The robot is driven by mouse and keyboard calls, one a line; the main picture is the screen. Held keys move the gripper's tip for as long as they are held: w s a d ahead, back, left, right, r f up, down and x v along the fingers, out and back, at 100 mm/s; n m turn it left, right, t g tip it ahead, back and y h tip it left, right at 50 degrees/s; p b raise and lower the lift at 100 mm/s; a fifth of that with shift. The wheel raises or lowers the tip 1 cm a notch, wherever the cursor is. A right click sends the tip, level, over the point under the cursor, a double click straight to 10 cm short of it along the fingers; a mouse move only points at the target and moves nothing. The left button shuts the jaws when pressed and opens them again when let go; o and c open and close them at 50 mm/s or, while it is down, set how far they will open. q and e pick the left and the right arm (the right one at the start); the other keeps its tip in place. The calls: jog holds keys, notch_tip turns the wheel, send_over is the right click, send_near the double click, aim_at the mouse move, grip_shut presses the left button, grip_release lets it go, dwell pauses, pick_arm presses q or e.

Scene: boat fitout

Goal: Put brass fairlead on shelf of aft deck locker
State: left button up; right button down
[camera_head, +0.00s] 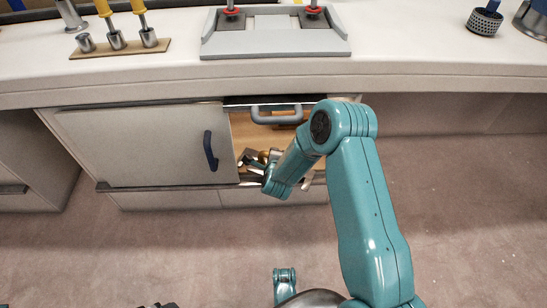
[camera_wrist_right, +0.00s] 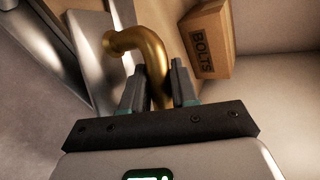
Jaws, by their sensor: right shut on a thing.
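The brass fairlead (camera_wrist_right: 150,50) is a curved brass piece in the right wrist view, held between the fingers of my right gripper (camera_wrist_right: 158,82). In the head view my right gripper (camera_head: 258,161) reaches into the opening of the locker (camera_head: 140,135) under the counter, and the fairlead is mostly hidden there. The locker's light door, with a dark blue handle (camera_head: 210,150), covers the left part, and the right part is open. A wood-coloured surface (camera_head: 240,132) shows inside. I cannot tell whether the fairlead touches it. My left gripper is not in view.
A cardboard box marked BOLTS (camera_wrist_right: 209,40) stands close to the right of my fingers. The counter (camera_head: 400,80) overhangs the locker and carries a tool stand (camera_head: 120,48) and a grey tray (camera_head: 275,42).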

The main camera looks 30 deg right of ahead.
jog(key=shift+w, duration=0.1)
jog(key=c, duration=1)
grip_release()
jog(key=shift+o, duration=0.7)
